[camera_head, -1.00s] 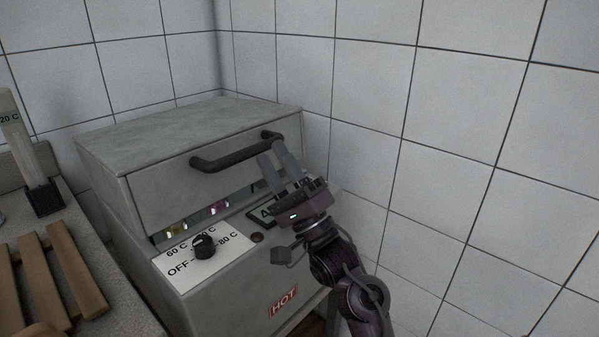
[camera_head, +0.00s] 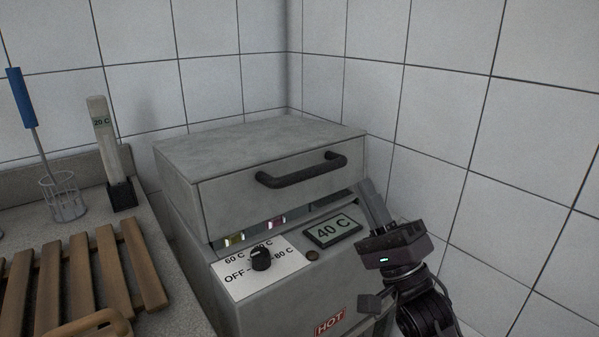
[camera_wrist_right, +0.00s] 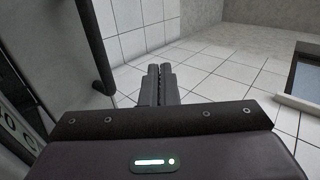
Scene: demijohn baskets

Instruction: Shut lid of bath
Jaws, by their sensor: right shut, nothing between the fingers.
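The bath is a grey box with a control panel (camera_head: 285,275) in front. Its grey lid (camera_head: 225,195) has a dark bar handle (camera_head: 300,172) on its front face. A narrow gap shows under the lid's front edge, with small coloured items visible inside. My right gripper (camera_head: 368,198) is shut and empty at the lid's right front corner, right of and below the handle, apart from it. In the right wrist view its fingertips (camera_wrist_right: 160,70) are together, with the dark handle (camera_wrist_right: 95,45) to their left. My left gripper is not in view.
The panel has a knob (camera_head: 261,258) and a "40 C" display (camera_head: 333,231). A tiled wall (camera_head: 440,130) stands close on the right. On the left counter are a wooden slatted rack (camera_head: 85,275), a "20 C" thermometer (camera_head: 103,140) and a wire holder (camera_head: 63,198) with a blue-handled tool.

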